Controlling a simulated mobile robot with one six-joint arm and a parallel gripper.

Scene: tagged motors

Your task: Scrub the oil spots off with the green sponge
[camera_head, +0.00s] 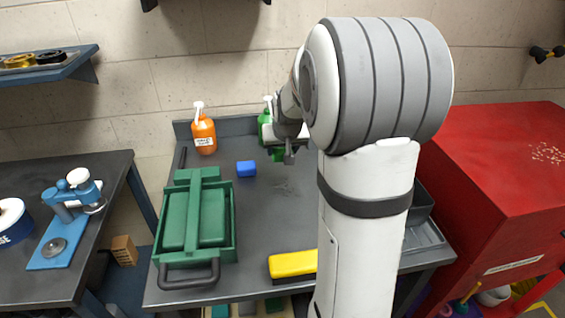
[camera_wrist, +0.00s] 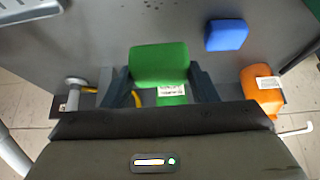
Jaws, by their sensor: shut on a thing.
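My gripper (camera_head: 284,153) is shut on the green sponge (camera_wrist: 160,62), which sits between its two fingers in the wrist view. In the head view only a small part of the sponge (camera_head: 277,154) shows below the gripper, near the back of the grey table. The sponge appears to be held above the table; I cannot tell the exact gap. Dark oil spots (camera_head: 283,187) lie on the table in front of the gripper. Some small dark specks (camera_wrist: 172,28) show beyond the sponge in the wrist view. My arm hides part of the table's right side.
A blue block (camera_head: 246,168), an orange bottle (camera_head: 204,136) and a green bottle (camera_head: 264,128) stand towards the back. A green toolbox (camera_head: 232,250) fills the left side. A yellow-topped block (camera_head: 292,264) lies at the front. The table's middle (camera_head: 262,220) is clear.

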